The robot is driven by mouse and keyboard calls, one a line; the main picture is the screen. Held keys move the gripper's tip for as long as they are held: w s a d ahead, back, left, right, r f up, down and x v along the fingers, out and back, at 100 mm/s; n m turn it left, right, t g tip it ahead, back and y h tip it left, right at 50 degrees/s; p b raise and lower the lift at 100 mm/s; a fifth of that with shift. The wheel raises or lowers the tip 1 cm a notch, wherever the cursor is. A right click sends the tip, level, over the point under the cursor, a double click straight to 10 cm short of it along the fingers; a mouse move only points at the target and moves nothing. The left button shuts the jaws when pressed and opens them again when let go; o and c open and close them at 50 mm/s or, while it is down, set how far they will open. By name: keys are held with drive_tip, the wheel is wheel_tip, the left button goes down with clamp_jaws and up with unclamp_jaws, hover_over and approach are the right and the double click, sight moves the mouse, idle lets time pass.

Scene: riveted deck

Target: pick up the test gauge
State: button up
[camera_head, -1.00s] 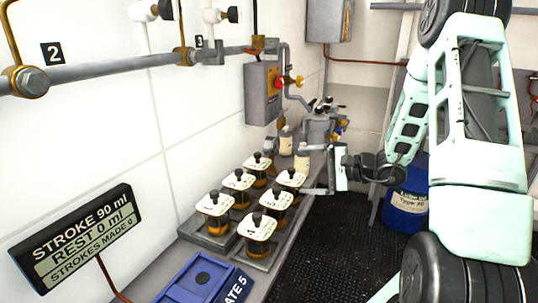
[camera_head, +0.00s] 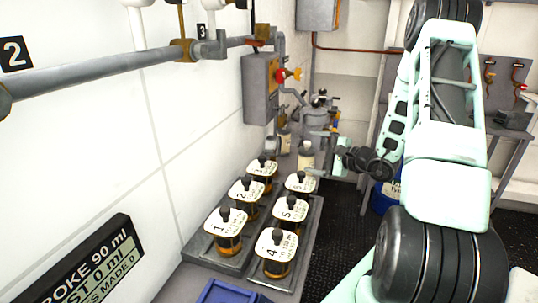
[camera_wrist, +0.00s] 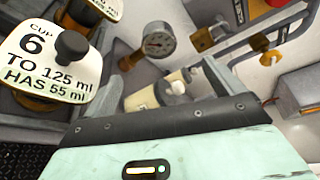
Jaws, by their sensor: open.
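The test gauge (camera_wrist: 158,40) shows in the wrist view at top centre, a round pale dial in a grey case with a brownish fitting at its lower left. It stands beyond cup 6 (camera_wrist: 68,58). I cannot make the gauge out clearly in the head view. My gripper (camera_head: 316,153) is open, at the far end of the cup rows, beside a cream bottle (camera_head: 305,160). The gauge is apart from the housing.
Several numbered amber cups with black knobs stand in trays (camera_head: 310,232) on the bench along the left wall. A grey box (camera_head: 262,88) with a red handle and pipes is on the wall. A blue tray (camera_head: 222,291) is at the near end.

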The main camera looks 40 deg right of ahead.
sight(278, 147)
drive_tip(key=p+x, duration=0.3)
drive_tip(key=x, duration=0.7)
drive_tip(key=shift+a+r, duration=0.1)
drive_tip(key=shift+r, duration=0.05)
drive_tip(key=p+x, duration=0.2)
drive_tip(key=x, duration=0.3)
drive_tip(key=shift+a+p, duration=0.15)
drive_tip(key=shift+p, duration=0.15)
drive_tip(key=shift+w+f, duration=0.4)
drive_tip(key=shift+w, duration=0.1)
drive_tip(key=c, duration=1.2)
